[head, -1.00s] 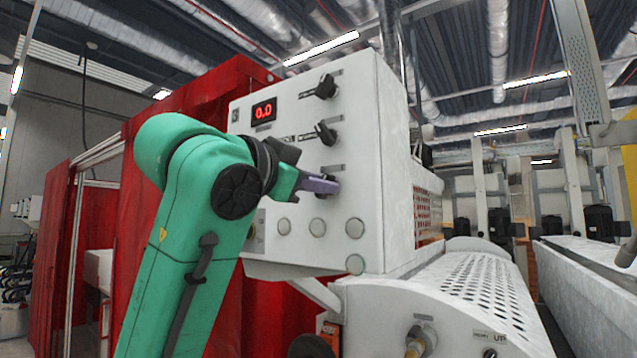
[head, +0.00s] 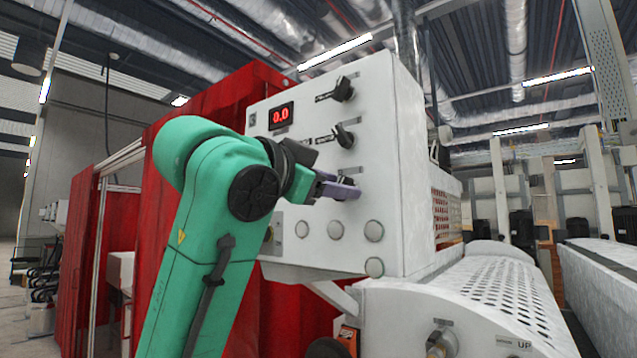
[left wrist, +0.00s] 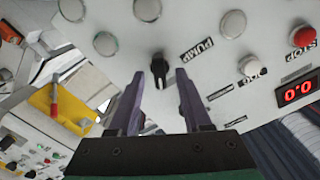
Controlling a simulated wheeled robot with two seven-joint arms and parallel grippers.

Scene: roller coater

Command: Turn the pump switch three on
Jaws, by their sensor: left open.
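The white control panel (head: 300,170) has three black rotary switches in a column on its right side. The top switch (head: 343,90) and the middle switch (head: 343,137) are clear of my gripper. My left gripper (head: 340,190), with purple fingers, is at the lowest switch and partly hides it. In the left wrist view, a black switch (left wrist: 159,68) beside a "PUMP" label (left wrist: 196,50) stands between the tips of my open left gripper (left wrist: 159,78), with gaps on both sides. Its pointer runs roughly up and down in that picture. My right gripper is not in view.
A red display reading 0.0 (head: 281,116) is at the panel's upper left. Round pale buttons (head: 335,229) sit below the switches. A red STOP button (left wrist: 302,37) shows in the wrist view. A perforated white cover (head: 500,290) juts out below right; red curtains (head: 100,235) hang left.

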